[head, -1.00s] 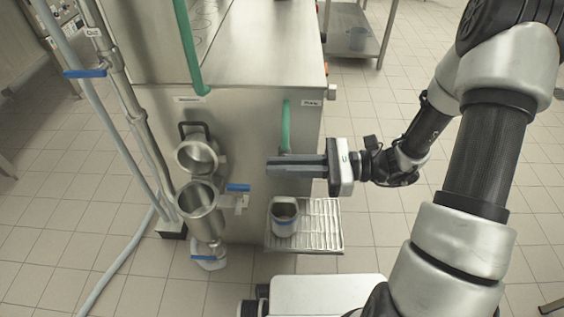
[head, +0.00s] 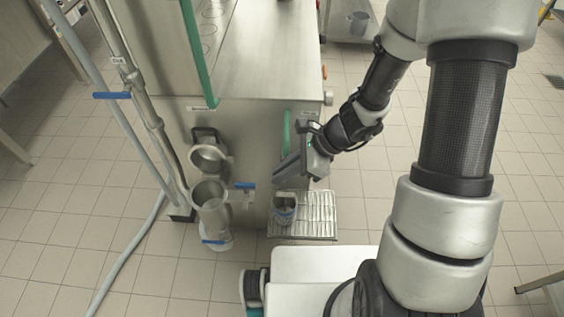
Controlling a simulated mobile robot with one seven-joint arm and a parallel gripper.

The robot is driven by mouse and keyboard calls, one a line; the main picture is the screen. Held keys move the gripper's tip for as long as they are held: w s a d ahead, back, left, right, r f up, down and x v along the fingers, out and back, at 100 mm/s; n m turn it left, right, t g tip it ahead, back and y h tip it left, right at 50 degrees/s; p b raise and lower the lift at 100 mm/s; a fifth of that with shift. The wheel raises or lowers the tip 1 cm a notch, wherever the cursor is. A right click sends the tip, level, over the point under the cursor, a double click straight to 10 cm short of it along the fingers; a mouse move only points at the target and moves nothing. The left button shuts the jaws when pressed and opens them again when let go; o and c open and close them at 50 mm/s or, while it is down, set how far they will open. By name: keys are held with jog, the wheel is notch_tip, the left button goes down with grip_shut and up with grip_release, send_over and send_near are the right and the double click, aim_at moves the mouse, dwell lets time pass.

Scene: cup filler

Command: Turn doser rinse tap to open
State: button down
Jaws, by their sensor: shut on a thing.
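My gripper (head: 291,168) is at the machine's front, just right of the doser, its fingers slanting down to the left. The jaws are closed; what they grip is hidden. A small tap with a blue lever (head: 245,185) sits beside the doser's metal cups (head: 209,192), left of my fingertips. Its lever lies level, with a gap to my fingers. Another blue lever (head: 112,95) is on the pipe at the left, lying level. A green upright bar (head: 287,131) stands just above my fingers. The labels are too small to read, so I cannot tell which tap is the rinse tap.
A metal cup (head: 285,212) stands on the slotted drip tray (head: 318,222) just below my gripper. A grey hose (head: 128,252) runs down to the floor at the left.

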jog(key=h+p, duration=0.2)
jog(key=p, duration=0.2)
jog(key=h+p, duration=0.2)
jog(key=p, duration=0.2)
jog(key=shift+a+r+h, duration=0.1)
jog(key=shift+r+h, duration=0.2)
jog(key=shift+r, duration=0.1)
jog(key=h+p, duration=0.1)
jog(key=p, duration=0.2)
jog(key=h+p, duration=0.1)
jog(key=p, duration=0.2)
jog(key=shift+f+h, duration=0.3)
jog(key=shift+f, duration=0.2)
jog(key=shift+d+f+h+p, duration=0.2)
jog(key=shift+h+p, duration=0.1)
jog(key=shift+p, duration=0.25)
jog(key=c, duration=1.8)
grip_release()
jog(key=shift+c, duration=0.2)
notch_tip(320, 180, up, 18)
jog(key=shift+a+f, duration=0.15)
jog(key=shift+f, duration=0.1)
